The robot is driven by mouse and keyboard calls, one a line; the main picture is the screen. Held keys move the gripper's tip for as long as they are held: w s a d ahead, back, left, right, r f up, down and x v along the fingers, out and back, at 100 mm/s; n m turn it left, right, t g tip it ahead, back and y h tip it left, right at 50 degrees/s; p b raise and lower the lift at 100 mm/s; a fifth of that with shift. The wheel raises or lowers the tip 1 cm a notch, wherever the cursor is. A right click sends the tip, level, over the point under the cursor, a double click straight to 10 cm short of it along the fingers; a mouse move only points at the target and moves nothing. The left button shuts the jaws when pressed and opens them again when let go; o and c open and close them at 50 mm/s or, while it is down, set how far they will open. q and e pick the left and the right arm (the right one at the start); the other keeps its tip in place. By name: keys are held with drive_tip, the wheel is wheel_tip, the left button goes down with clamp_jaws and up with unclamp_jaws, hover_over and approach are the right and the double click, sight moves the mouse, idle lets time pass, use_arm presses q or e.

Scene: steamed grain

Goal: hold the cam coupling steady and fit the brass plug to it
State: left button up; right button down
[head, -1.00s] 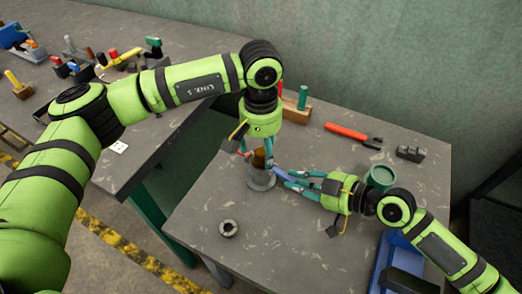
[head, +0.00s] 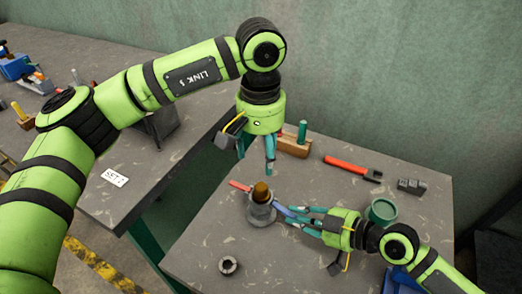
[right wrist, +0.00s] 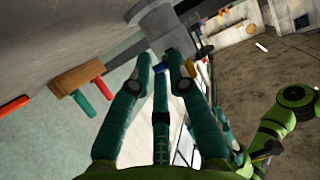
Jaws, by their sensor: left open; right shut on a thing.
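The grey cam coupling (head: 262,216) stands upright on the right-hand table, with a red lever (head: 240,186) on its left and a blue lever (head: 288,212) on its right. The brass plug (head: 261,190) stands upright in the coupling's top; how deep it sits I cannot tell. My right gripper (head: 287,214) is shut on the coupling by its blue lever, coming from the right. The blue lever also shows between the fingers in the right wrist view (right wrist: 160,67). My left gripper (head: 256,160) is open and empty, above and apart from the plug.
A dark ring (head: 228,265) lies in front of the coupling. A gap separates the two tables.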

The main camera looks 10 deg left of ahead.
drive_tip(key=shift+s+f, duration=0.1)
drive_tip(key=shift+f, duration=0.1)
drive_tip(key=c, duration=1.2)
unclamp_jaws()
drive_tip(key=shift+o, duration=0.5)
drive_tip(key=shift+r, duration=0.1)
